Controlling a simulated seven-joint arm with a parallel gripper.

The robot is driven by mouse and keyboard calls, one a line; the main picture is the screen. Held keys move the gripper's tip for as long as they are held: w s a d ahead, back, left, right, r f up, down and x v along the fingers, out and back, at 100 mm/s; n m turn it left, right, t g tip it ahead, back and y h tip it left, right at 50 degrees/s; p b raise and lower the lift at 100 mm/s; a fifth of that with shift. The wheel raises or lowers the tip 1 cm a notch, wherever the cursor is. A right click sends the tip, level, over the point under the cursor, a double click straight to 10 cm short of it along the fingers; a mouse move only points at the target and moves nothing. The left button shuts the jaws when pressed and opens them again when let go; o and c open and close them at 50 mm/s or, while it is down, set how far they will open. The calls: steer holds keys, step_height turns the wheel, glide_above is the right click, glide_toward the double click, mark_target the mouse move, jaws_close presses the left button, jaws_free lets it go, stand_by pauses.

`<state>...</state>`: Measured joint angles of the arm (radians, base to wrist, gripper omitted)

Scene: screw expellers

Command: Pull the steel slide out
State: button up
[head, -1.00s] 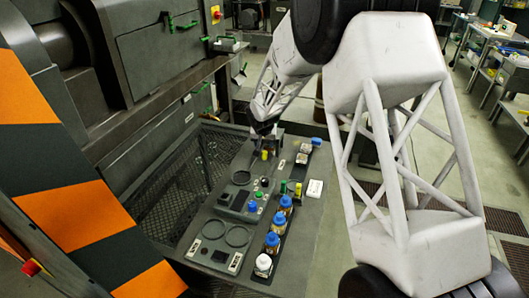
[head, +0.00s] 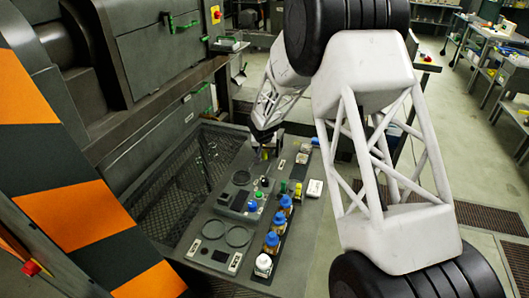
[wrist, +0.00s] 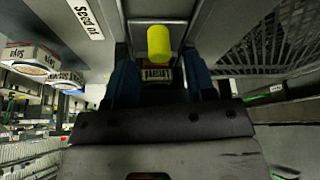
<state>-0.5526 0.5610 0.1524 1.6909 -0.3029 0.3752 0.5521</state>
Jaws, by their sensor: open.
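My gripper (head: 263,137) is over the far part of the grey bench panel, small and dark in the head view. In the wrist view my gripper (wrist: 160,78) is open, its two blue fingers apart. A yellow cylinder (wrist: 159,43) stands beyond and between the fingertips, with a small printed label below it. I see no contact between fingers and cylinder. I cannot tell for sure which part is the steel slide; the fingers and the dark gripper body hide some of the panel there.
The grey panel (head: 209,262) carries round recesses and a row of blue-capped bottles (head: 272,243), with a white-capped bottle (head: 263,264) nearest. A dark machine with green handles (head: 182,27) stands on the left. A mesh screen (head: 160,190) lies beside the panel.

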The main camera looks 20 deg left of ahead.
steer(key=shift+x, duration=1.2)
jaws_close()
